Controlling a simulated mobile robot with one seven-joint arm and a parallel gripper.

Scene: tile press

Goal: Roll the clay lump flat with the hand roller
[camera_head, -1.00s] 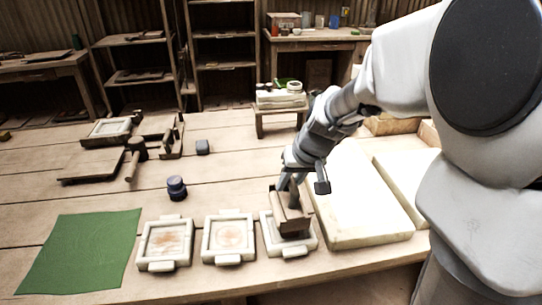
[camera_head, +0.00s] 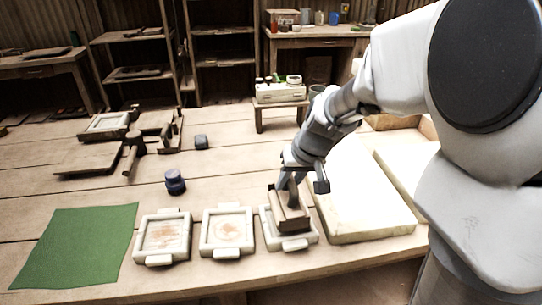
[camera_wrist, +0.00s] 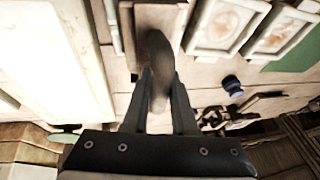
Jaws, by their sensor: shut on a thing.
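My gripper (camera_head: 291,184) is shut on the upright handle of a brown wooden block (camera_head: 289,214). In the wrist view my gripper (camera_wrist: 160,82) has a finger on each side of the dark handle (camera_wrist: 157,62), and the block's flat top (camera_wrist: 163,18) lies beyond it. In the head view the block is over the rightmost pale tile frame (camera_head: 268,236) and hides most of its inside. I cannot tell whether it touches. Two more frames, the left (camera_head: 162,238) and the middle (camera_head: 227,232), hold flat reddish-brown patches. No separate clay lump or roller can be made out.
A large pale slab (camera_head: 362,205) lies right of the frames. A green cloth (camera_head: 80,245) lies at the left, with a dark blue jar (camera_head: 175,183) behind the frames. Wooden tools (camera_head: 130,150) lie at the back left. A small stool (camera_head: 281,104) stands behind.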

